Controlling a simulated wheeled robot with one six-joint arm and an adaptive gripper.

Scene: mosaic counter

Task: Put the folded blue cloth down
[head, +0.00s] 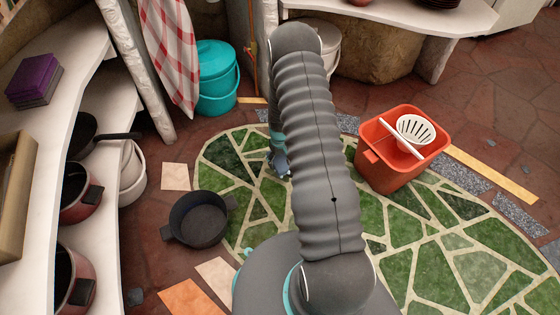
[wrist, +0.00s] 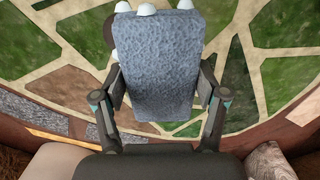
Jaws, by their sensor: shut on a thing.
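The folded blue cloth (wrist: 158,60) fills the middle of the wrist view, a grey-blue, rough-textured slab. My gripper (wrist: 160,88) is shut on it, with one finger at its left side and one at its right. Small white rounded bits show along the cloth's far edge; I cannot tell what they are. Green mosaic floor shows around the cloth, and its height above the floor is unclear. In the head view, my arm covers most of the gripper, and only a small bluish part (head: 280,162) shows left of the arm.
A dark pot (head: 198,218) stands on the floor at left. A red bucket (head: 385,172) with a white strainer (head: 415,132) is at right. A teal bucket (head: 217,78) stands at the back. White shelves (head: 95,45) line the left. The green mosaic floor (head: 440,255) is open at front right.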

